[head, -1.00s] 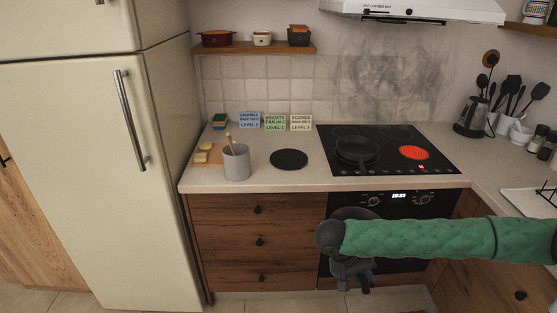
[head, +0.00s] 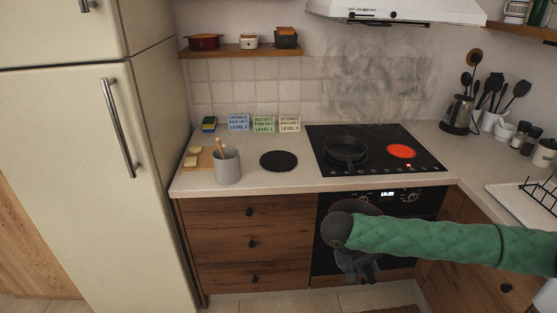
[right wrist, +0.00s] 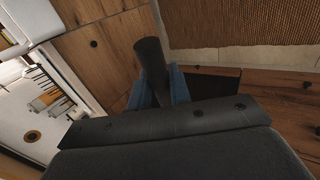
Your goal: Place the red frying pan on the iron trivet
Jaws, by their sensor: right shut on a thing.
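My right gripper (head: 366,268) hangs in front of the oven, below the counter edge. In the right wrist view its blue fingers are shut on a dark cylindrical handle (right wrist: 150,58). A dark rounded shape (head: 362,203) shows behind my wrist in the head view; it may be the held pan, mostly hidden, and I cannot make out any red on it. A flat round black disc, apparently the iron trivet (head: 279,161), lies bare on the counter left of the hob. A black frying pan (head: 345,149) sits on the hob. My left gripper is not in view.
A grey utensil crock (head: 227,167) stands left of the disc, beside a cutting board (head: 200,165). Several small cards (head: 264,124) lean at the back. One burner (head: 401,151) glows red. A wire rack (head: 540,194) stands at the right. The fridge (head: 90,180) closes off the left.

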